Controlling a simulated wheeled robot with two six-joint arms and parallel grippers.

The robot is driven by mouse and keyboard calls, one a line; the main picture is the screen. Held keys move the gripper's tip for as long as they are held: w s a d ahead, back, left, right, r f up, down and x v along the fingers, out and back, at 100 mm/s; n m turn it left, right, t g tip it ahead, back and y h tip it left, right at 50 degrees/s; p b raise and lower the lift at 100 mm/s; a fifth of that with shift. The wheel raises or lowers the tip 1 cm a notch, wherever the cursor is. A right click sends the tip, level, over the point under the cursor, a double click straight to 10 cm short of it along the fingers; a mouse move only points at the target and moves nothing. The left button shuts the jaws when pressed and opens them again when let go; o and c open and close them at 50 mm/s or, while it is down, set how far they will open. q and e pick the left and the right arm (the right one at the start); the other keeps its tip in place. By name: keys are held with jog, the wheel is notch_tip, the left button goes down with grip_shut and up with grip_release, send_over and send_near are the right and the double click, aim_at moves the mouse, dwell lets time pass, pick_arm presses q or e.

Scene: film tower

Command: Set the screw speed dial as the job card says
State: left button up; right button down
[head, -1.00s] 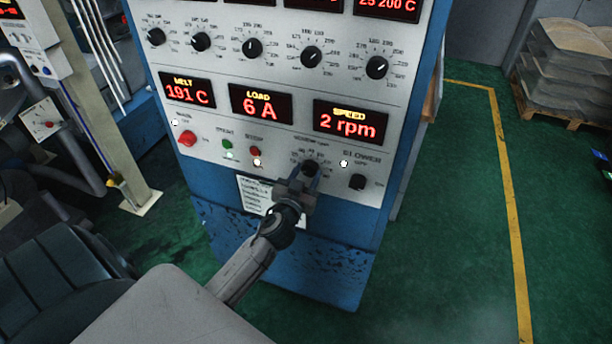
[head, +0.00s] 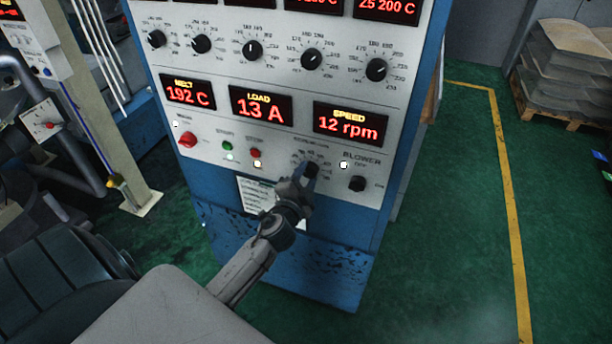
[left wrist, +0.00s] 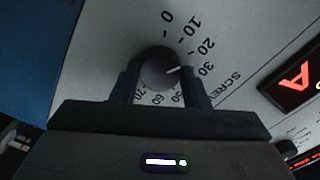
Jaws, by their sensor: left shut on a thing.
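The screw speed dial (head: 312,168) is a small black knob low on the grey panel. In the left wrist view the dial (left wrist: 159,67) has its white mark pointing close to 30 on its printed scale. My left gripper (head: 303,180) is shut on the dial, with one finger on each side of it in the left wrist view (left wrist: 160,82). The speed display (head: 350,122) reads 12 rpm. The job card (head: 254,196) is a white sheet below the panel, its writing too small to read and its right edge near my wrist. My right gripper is not in view.
The black blower knob (head: 357,184) is right of the dial. Start and stop buttons and a red main switch (head: 187,140) are to the left. The load display (head: 262,106) reads 13 A, the melt display (head: 188,91) 192 C. Several temperature knobs form a row above.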

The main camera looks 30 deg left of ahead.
pick_arm(q)
jog(key=m+p, duration=0.1)
jog(key=m, duration=0.5)
jog(key=shift+m+p, duration=0.3)
jog(key=m+p, duration=0.1)
jog(key=m, duration=0.4)
jog(key=shift+m, duration=0.3)
jog(key=o, duration=1)
jog(key=shift+s+d+f, duration=0.15)
jog(key=shift+s, duration=0.35)
jog(key=shift+b+v, duration=1.45)
jog(key=shift+v, duration=3.5)
